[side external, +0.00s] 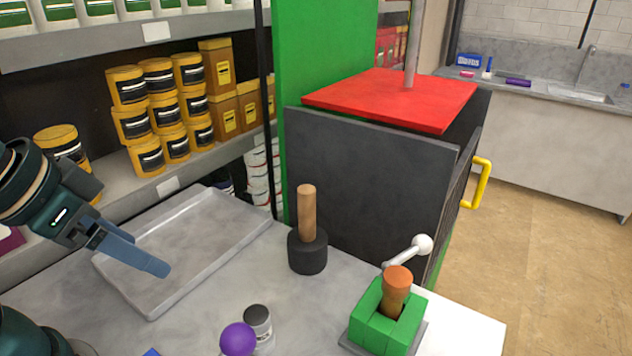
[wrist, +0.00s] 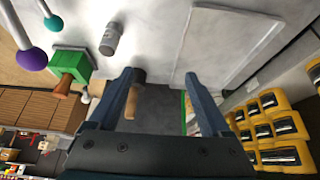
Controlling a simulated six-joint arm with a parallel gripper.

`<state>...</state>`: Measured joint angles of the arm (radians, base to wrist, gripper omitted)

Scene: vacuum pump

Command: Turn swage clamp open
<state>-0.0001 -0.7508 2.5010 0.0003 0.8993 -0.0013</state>
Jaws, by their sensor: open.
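The swage clamp appears to be the green block (side external: 372,325) at the front right of the table in the side view, with a copper-brown cylinder (side external: 397,285) upright in it. A silver lever with a white ball knob (side external: 423,244) stands beside it, pointing up and right. In the wrist view the green block (wrist: 72,62) is at the upper left. The white knob (wrist: 86,97) shows just beside it. My gripper (side external: 140,257) is open and empty above the tray at left, well apart from the clamp. In the wrist view its fingers (wrist: 158,74) are spread.
A black mallet (side external: 307,252) with a wooden handle stands mid-table. A grey tray (side external: 225,272) lies below my gripper. A purple ball (side external: 237,338) and a small grey cylinder (side external: 258,322) are at the front.

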